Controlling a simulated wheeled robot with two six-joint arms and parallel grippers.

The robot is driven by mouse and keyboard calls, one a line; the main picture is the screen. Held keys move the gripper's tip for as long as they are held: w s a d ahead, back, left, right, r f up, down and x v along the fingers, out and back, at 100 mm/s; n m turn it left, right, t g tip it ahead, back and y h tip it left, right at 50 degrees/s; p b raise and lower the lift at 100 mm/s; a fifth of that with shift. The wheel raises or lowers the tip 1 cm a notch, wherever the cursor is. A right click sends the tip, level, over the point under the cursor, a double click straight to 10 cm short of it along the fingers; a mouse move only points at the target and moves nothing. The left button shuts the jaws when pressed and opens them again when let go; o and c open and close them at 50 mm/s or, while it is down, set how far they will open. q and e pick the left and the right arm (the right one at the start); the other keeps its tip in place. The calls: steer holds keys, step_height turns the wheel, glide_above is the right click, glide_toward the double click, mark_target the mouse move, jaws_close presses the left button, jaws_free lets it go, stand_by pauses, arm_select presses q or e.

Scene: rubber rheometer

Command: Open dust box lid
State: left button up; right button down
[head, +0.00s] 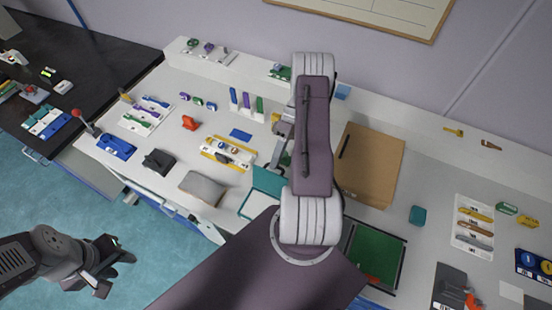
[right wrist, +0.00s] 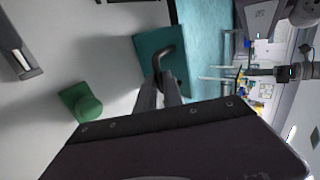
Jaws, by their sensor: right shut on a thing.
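A teal box-like thing, which I take to be the dust box (head: 268,181), is at the bench's front edge in the head view. A teal panel stands at its back, with a pale area inside a teal rim in front; my right arm partly covers it. In the right wrist view, its teal surface (right wrist: 150,50) lies beyond my right gripper (right wrist: 161,78). The gripper's jaws are close together on a dark hooked handle (right wrist: 168,50) over the teal surface. My left gripper (head: 112,262) is over the floor, away from the bench.
A green knob-like thing (right wrist: 82,102) stands beside the right gripper. A grey cushion-like block (head: 203,187) lies left of the teal box. Floor lies past the front edge.

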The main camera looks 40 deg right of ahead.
steer(key=shift+d+f, duration=0.1)
steer(key=shift+f, duration=0.2)
steer(key=c, duration=1.5)
jaws_free()
steer(key=b+v, duration=0.1)
steer(key=v, duration=0.3)
steer(key=b+v, duration=0.1)
steer(key=v, duration=0.2)
steer(key=shift+w+d+b, duration=0.2)
steer(key=shift+d+b, duration=0.15)
steer(key=shift+d, duration=0.15)
steer(key=shift+v, duration=0.8)
steer(key=shift+a+r, duration=0.1)
steer(key=shift+s, duration=0.1)
